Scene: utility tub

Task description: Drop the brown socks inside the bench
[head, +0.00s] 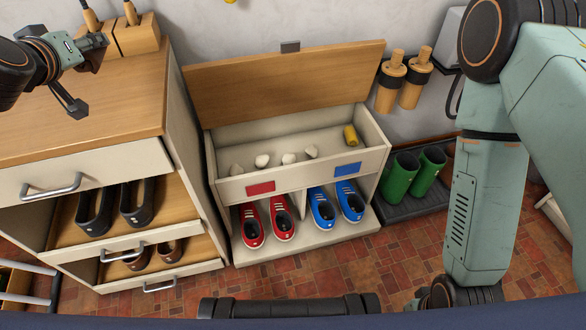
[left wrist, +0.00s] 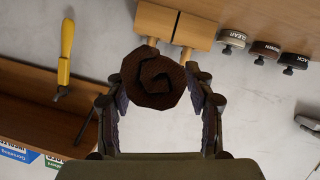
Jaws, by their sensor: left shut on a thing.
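The rolled brown socks (left wrist: 155,82) sit between the two fingers of my left gripper (left wrist: 160,95) in the left wrist view. In the head view my left gripper (head: 88,75) is at the upper left, above the wooden cabinet top; I cannot make out the socks there. The bench (head: 232,190) stands at the middle, right of the cabinet, with its wooden lid (head: 285,85) raised against the wall. Its open compartment holds several small pale items (head: 262,160) and a yellow roll (head: 350,135). My right gripper is not in view; only my right arm shows.
The shoe cabinet (head: 90,165) stands at left with open drawers holding dark shoes. Red shoes (head: 267,222) and blue shoes (head: 336,207) sit under the bench compartment. Green boots (head: 413,172) stand at right. Wooden brushes (left wrist: 172,28) and polish containers (left wrist: 266,50) show in the left wrist view.

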